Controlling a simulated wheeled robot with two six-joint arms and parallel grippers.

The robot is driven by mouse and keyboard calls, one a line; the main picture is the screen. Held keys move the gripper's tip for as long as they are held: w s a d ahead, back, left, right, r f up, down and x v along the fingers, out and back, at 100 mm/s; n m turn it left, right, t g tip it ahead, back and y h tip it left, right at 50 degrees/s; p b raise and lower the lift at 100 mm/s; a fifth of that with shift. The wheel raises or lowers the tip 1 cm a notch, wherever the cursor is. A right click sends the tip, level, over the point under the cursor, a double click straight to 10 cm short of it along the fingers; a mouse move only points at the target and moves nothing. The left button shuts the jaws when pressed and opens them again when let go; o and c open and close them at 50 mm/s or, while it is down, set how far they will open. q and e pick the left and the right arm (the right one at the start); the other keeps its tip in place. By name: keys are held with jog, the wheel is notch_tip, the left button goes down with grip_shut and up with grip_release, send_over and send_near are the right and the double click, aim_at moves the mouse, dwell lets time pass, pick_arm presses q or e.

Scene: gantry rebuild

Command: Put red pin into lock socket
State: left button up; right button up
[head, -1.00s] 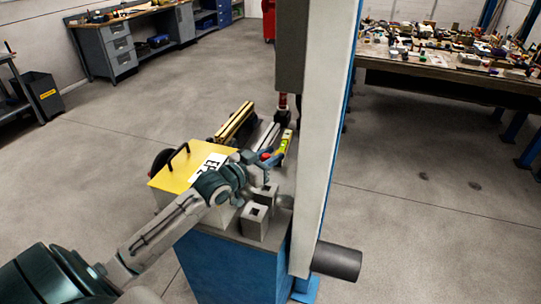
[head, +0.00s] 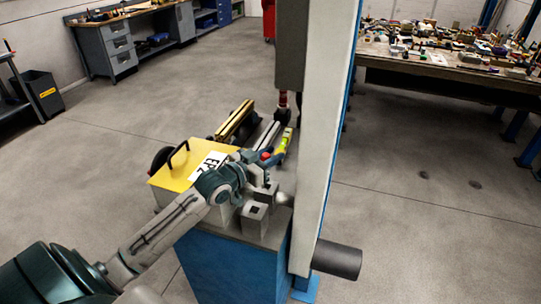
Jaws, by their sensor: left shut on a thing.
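My left gripper (head: 262,168) reaches over the blue bench from the left and is shut. A small red piece (head: 265,156), which looks like the red pin, shows at its fingers; most of it is hidden by them. A grey block with a dark square hole in its top (head: 254,213) stands on the bench just in front of the gripper and may be the lock socket. Another grey block stands behind it, partly hidden by my gripper. I cannot tell whether the pin touches either. My right gripper is not in view.
A yellow-topped box with a black handle (head: 187,167) stands left of the gripper. A tall pale post (head: 325,140) rises close on the right. Rails (head: 236,121) and a yellow-green part (head: 283,142) lie behind. A dark cylinder (head: 336,260) juts out low right.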

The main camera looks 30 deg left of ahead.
pick_arm(q)
jog(key=shift+f+b, duration=1)
jog(key=shift+f, duration=0.35)
jog(key=shift+s+a+f+b, duration=0.15)
jog(key=shift+s+f+b, duration=0.15)
jog(key=shift+f+b, duration=0.25)
jog(key=shift+w+f, duration=0.1)
jog(key=shift+w, duration=0.1)
jog(key=shift+f, duration=0.1)
jog(key=shift+f+b, duration=0.45)
jog(key=shift+b, duration=0.1)
jog(key=o, duration=1.6)
